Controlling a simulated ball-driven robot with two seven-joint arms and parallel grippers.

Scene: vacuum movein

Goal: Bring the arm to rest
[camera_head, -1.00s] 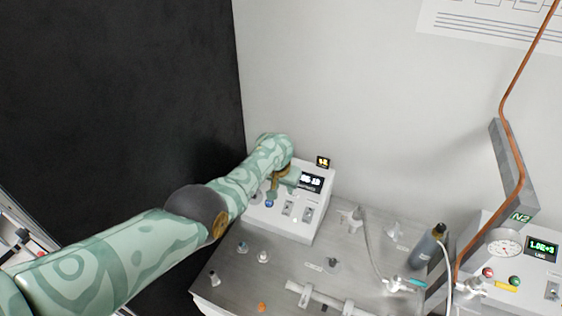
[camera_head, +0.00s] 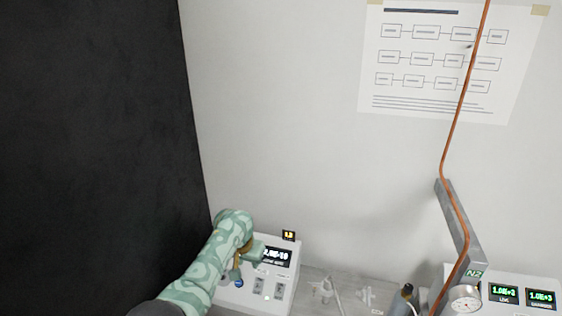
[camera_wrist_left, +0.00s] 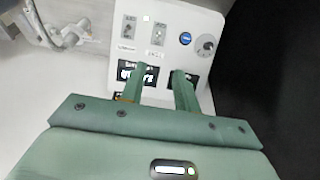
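My left arm comes in from the bottom left in the head view, with its patterned green wrist bent over a white control box. My left gripper (camera_head: 249,254) is at the box's front panel, partly hidden by the wrist. The left wrist view shows its two green fingers (camera_wrist_left: 159,74) apart, with nothing between them but the panel behind. The white control box (camera_head: 283,292) has a lit display (camera_head: 277,256), switches and a blue button (camera_head: 238,282). The button also shows in the wrist view (camera_wrist_left: 185,38), beside a round knob (camera_wrist_left: 207,45). My right gripper is out of view.
A grey bench top (camera_head: 315,290) carries small fittings and a dark bottle (camera_head: 402,299). A black panel (camera_head: 90,140) stands at left. The wall between is bare below a chart (camera_head: 435,60).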

